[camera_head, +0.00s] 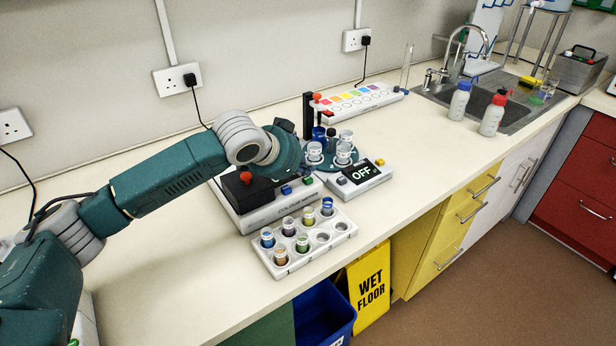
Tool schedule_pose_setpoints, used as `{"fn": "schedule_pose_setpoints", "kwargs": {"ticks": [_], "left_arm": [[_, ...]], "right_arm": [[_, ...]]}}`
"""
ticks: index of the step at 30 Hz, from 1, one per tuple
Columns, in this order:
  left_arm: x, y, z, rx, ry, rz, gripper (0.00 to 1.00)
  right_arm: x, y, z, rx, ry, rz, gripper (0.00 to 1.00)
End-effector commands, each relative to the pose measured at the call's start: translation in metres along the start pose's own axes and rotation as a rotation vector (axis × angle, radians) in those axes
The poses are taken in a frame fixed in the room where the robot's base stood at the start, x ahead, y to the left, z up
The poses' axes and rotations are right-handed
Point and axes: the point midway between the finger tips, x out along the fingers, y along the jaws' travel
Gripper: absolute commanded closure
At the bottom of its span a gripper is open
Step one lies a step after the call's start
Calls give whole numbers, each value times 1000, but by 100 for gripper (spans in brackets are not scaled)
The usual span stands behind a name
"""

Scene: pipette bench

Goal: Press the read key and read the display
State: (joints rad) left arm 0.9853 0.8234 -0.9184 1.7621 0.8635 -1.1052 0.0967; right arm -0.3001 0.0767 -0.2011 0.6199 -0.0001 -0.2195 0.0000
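A white bench instrument (262,217) with a black lid and a red knob (246,178) stands mid-bench, partly covered by my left arm. A blue key (286,189) and a green key (308,180) show on its front; I cannot read any key label. My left wrist hangs over the back of the instrument. My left gripper (286,127) is mostly hidden behind the wrist, so its fingers cannot be made out. My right gripper is out of view.
A white rack (303,253) of colored vials stands in front of the instrument. A teal round plate (333,164) holds several clear vials behind the display. A color chart strip (356,101) lies farther back.

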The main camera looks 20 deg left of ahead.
Motion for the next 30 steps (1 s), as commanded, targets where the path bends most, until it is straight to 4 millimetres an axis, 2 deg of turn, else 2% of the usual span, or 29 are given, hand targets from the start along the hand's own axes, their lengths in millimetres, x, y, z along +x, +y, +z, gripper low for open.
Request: {"fn": "schedule_pose_setpoints", "kwargs": {"ticks": [30], "left_arm": [[6,2,6,0,1,0,100]], "right_arm": [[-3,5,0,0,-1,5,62]]}}
